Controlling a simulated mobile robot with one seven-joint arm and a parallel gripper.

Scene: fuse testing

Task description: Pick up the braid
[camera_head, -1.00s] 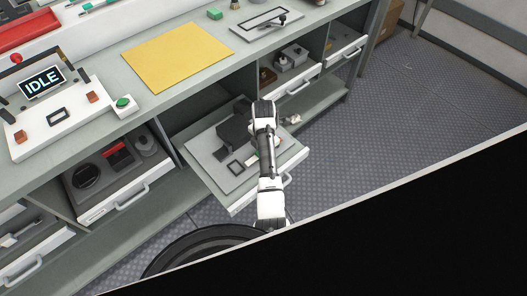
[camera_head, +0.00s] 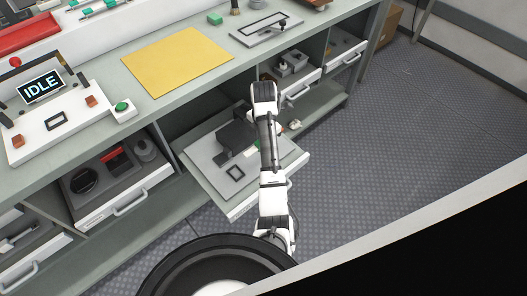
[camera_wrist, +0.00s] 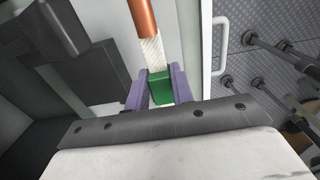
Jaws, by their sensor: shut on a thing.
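The braid (camera_wrist: 152,52) shows in the wrist view as a straight piece with a pale woven sleeve, a copper-coloured far end (camera_wrist: 143,18) and a green near end (camera_wrist: 160,88). My gripper (camera_wrist: 155,88) has its two purple fingers closed on the green end, one on each side. The braid points away from the wrist over the pale surface of the open drawer (camera_head: 207,162). I cannot tell whether the braid touches the drawer. In the head view my arm hides the fingers and most of what they hold.
Above is the bench with a yellow mat (camera_head: 178,58) and a tester reading IDLE (camera_head: 42,87). Other open drawers (camera_head: 120,185) flank it. The floor at right (camera_head: 400,130) is free.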

